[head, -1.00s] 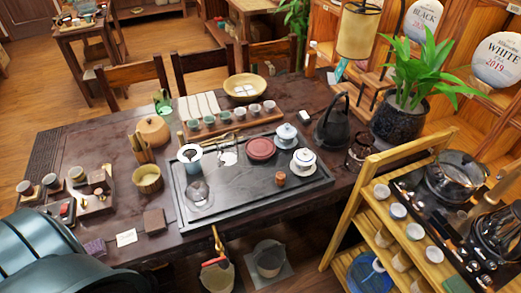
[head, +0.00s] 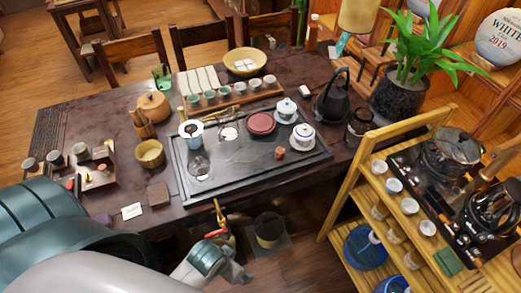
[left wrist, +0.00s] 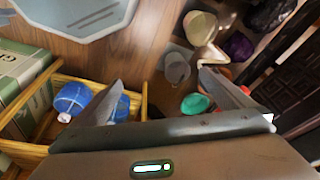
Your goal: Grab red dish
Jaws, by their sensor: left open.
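The red dish (head: 261,123) is a round, dark red plate lying flat on the black tea tray (head: 240,165) in the head view. It is left of the white lidded cups. My left gripper (head: 242,277) is low at the bottom of the head view, in front of the table's near edge and well apart from the dish. In the left wrist view my left gripper (left wrist: 160,76) has its fingers spread with nothing between them, facing the floor area. The red dish does not show in the left wrist view. My right gripper is not in view.
Two lidded cups (head: 302,137) stand right of the dish, with a black kettle (head: 332,97) beyond. A wooden shelf cart (head: 350,185) stands at the right. A bin (head: 268,230) stands on the floor near my left gripper. The tray's front middle is mostly bare.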

